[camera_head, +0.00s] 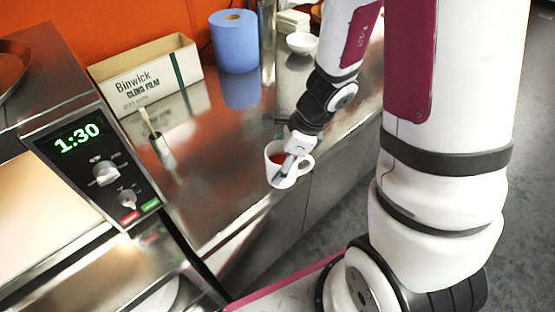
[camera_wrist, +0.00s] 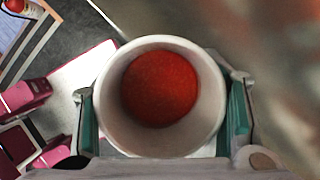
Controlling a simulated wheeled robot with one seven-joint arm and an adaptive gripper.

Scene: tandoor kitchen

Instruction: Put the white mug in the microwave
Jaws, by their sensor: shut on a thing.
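The white mug (camera_head: 276,176) is near the front edge of the steel counter, upright, with red contents visible inside. In the wrist view the mug (camera_wrist: 214,128) sits between the two fingers of my gripper (camera_wrist: 160,115), which is shut on it from both sides. In the head view my gripper (camera_head: 290,160) reaches down to the mug from above. I cannot tell whether the mug's base touches the counter. The microwave (camera_head: 95,165) is at the left, its panel reading 1:30; its inside is not clearly visible.
A cling film box (camera_head: 148,82) and a blue paper roll (camera_head: 234,42) stand at the back of the counter. A small metal pot with a brush (camera_head: 162,150) stands beside the microwave. A white bowl (camera_head: 301,43) is further right. The counter between pot and mug is clear.

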